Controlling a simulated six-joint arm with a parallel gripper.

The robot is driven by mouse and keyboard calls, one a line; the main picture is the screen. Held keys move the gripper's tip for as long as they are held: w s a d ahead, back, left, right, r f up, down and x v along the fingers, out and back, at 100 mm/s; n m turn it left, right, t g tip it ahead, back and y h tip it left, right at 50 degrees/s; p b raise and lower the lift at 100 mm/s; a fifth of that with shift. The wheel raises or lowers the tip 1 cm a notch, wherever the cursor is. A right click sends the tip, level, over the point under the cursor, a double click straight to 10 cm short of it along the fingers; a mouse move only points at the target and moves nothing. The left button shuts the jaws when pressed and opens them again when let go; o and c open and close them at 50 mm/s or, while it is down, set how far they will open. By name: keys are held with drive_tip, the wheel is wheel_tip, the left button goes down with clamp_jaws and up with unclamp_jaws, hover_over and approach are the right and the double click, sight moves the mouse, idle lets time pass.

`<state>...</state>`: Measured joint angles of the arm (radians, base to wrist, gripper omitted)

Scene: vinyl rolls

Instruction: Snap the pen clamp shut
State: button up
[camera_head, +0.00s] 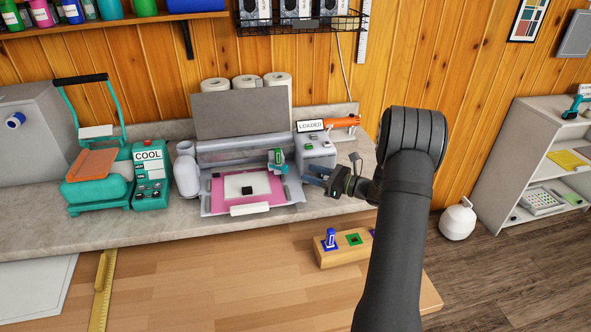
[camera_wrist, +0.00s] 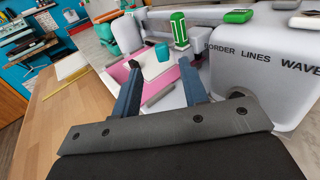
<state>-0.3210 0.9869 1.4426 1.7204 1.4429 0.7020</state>
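The teal pen clamp (camera_head: 278,167) is on the carriage of the cutting machine (camera_head: 222,160), with a green pen (camera_head: 279,155) upright at it. In the wrist view the teal clamp part (camera_wrist: 162,52) shows ahead of and between my fingertips, with the green pen (camera_wrist: 179,28) behind and to its right. I cannot tell whether the clamp is latched. My gripper (camera_head: 308,175) is to the right of the clamp, apart from it. In the wrist view its two blue fingers (camera_wrist: 162,80) are spread with nothing between them.
A pink mat (camera_head: 258,203) with a white sheet lies on the machine. The machine's grey control end (camera_head: 316,150) stands close behind my gripper. A wooden pen block (camera_head: 345,250) holds a blue pen and has an empty green-marked hole. The wooden table (camera_head: 200,285) in front is mostly clear.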

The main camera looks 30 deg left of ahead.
drive_tip(key=d, duration=0.7)
drive_tip(key=shift+w+d, duration=0.15)
drive_tip(key=shift+w, duration=0.3)
approach(278, 167)
drive_tip(key=a, duration=0.1)
drive_tip(key=s+a+r, duration=0.1)
drive_tip(key=a, duration=0.3)
drive_tip(key=shift+s+a+r, duration=0.2)
drive_tip(key=shift+r, duration=0.15)
clamp_jaws()
drive_tip(key=shift+w+g, duration=0.1)
drive_tip(key=shift+g, duration=0.2)
